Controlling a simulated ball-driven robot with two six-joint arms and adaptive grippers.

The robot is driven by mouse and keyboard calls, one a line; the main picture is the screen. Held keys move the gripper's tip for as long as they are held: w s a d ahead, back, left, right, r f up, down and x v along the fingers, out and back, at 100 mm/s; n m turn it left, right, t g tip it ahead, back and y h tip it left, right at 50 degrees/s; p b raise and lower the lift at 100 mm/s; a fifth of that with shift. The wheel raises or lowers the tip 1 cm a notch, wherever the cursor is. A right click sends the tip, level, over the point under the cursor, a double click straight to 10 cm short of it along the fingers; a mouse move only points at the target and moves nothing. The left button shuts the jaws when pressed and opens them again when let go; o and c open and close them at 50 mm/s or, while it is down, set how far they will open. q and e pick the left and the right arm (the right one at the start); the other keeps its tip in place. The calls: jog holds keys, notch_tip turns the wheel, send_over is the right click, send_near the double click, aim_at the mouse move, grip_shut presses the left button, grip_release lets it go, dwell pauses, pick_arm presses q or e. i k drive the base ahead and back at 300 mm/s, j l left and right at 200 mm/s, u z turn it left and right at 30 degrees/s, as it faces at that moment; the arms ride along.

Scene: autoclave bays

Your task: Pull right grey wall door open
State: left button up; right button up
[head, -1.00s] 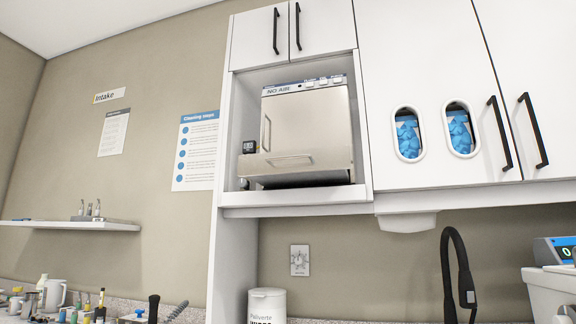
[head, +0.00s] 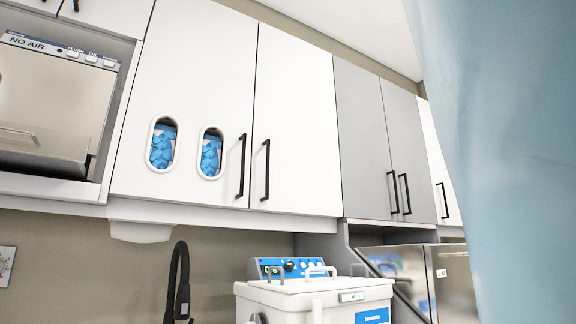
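A pair of grey wall doors hangs to the right of the white wall doors in the head view. The right grey wall door (head: 408,150) is shut, with a black vertical bar handle (head: 405,194) low on its left side. The left grey wall door (head: 361,140) is also shut, with its own black handle (head: 393,192) close beside the other. Neither of my grippers is in view.
A light blue surface (head: 510,150) fills the right side, close to the camera, and covers what lies behind it. White wall doors (head: 295,120) hang left of the grey pair. A steel unit (head: 415,275) and a white machine (head: 312,300) stand below. A black tap (head: 178,285) rises at lower left.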

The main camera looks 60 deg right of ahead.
aim_at(407, 146)
jog(key=z, duration=2.7)
